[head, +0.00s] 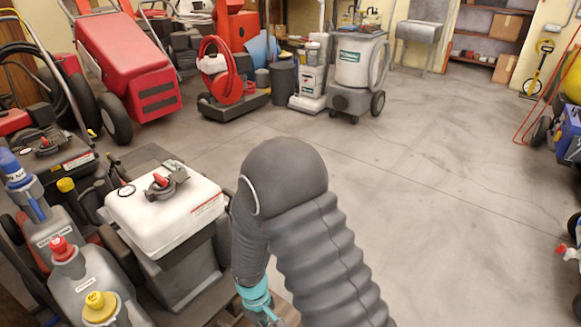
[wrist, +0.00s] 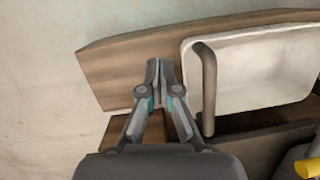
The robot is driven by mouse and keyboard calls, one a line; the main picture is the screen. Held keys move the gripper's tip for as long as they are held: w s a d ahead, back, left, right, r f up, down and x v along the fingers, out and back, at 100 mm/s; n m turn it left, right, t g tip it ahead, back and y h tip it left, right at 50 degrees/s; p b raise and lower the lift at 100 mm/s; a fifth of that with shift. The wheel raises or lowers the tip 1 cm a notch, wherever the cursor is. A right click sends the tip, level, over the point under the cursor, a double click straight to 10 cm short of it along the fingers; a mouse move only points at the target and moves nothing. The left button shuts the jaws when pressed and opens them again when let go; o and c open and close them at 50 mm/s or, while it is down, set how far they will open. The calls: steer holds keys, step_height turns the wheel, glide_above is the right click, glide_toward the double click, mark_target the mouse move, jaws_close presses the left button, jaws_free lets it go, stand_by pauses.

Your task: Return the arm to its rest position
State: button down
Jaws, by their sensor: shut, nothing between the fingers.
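My gripper (wrist: 159,72) is shut and empty in the wrist view, its two fingertips together. It points over a brown wooden board (wrist: 125,65). In the head view my dark ribbed arm bends at the middle and reaches down to the lower left. A teal band (head: 255,296) of the wrist end shows at the bottom edge, beside the machine with the white tank. The fingertips are out of the head view.
A machine with a white tank (head: 165,215) stands close left of my arm. Grey bottles with red (head: 62,248) and yellow (head: 100,305) caps stand at the lower left. A white tray (wrist: 270,75) lies right of the fingers. Open concrete floor (head: 430,170) lies to the right.

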steer(key=s+d+r+m+t, duration=0.2)
steer(key=d+r, duration=0.5)
steer(key=r, duration=0.6)
steer(key=s+d+r+m+t+y, duration=0.1)
steer(key=s+d+r+m+t, duration=0.2)
steer(key=d+r, duration=0.5)
steer(key=s+d+r+m+t+p, duration=0.1)
steer(key=d+r, duration=0.7)
steer(key=r, duration=1)
steer(key=s+m+t, duration=0.1)
steer(key=s+m, duration=0.1)
steer(key=s, duration=0.1)
steer(key=shift+s+m+t, duration=0.3)
steer(key=shift+s+m, duration=0.05)
steer(key=shift+m, duration=0.05)
steer(key=shift+a, duration=0.1)
